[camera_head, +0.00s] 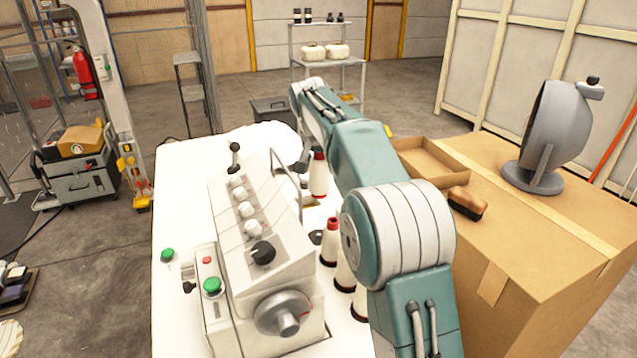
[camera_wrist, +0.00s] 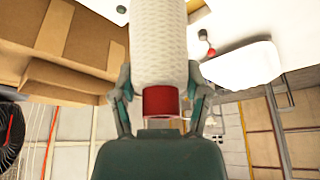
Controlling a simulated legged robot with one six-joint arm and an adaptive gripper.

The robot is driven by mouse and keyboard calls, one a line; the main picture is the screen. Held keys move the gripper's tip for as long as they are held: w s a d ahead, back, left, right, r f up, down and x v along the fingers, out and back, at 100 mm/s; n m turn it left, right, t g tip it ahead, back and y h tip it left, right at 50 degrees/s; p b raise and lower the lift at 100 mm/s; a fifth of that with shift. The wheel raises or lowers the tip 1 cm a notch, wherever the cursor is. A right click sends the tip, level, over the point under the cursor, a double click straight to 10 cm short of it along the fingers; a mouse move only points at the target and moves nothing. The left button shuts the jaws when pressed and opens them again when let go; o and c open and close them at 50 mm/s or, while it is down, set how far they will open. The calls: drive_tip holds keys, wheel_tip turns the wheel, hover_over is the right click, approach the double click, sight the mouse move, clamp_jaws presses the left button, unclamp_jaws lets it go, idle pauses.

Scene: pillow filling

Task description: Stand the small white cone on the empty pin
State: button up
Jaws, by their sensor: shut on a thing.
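My gripper (camera_wrist: 160,80) is shut on a white cone (camera_wrist: 158,42) with a red end, one finger on each side, in the wrist view. The cone's far end runs out of the picture. In the head view a red-topped white cone (camera_head: 318,176) shows upright beside my arm, apparently the held one; my gripper is mostly hidden there. Nearer stand other white cones on the table, one with a red top (camera_head: 331,243), others (camera_head: 344,275) partly behind my arm. A dark round base (camera_head: 316,237) shows beside the red-topped one; I cannot tell whether it is the empty pin.
A grey machine (camera_head: 250,215) with knobs and a lever stands on the white table (camera_head: 180,215), left of the cones. A large cardboard box (camera_head: 540,255) stands to the right, carrying a brush (camera_head: 467,204), an open carton (camera_head: 432,160) and a grey fan-like device (camera_head: 553,135).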

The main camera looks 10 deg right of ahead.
sight(319, 175)
drive_tip(key=f, duration=0.6)
drive_tip(key=shift+s+a, duration=0.1)
drive_tip(key=shift+a, duration=0.1)
drive_tip(key=shift+d+f, duration=0.1)
drive_tip(key=shift+f, duration=2.5)
drive_tip(key=shift+s+f, duration=0.15)
drive_tip(key=shift+f, duration=1.1)
drive_tip(key=o, duration=1.3)
drive_tip(key=shift+r, duration=5)
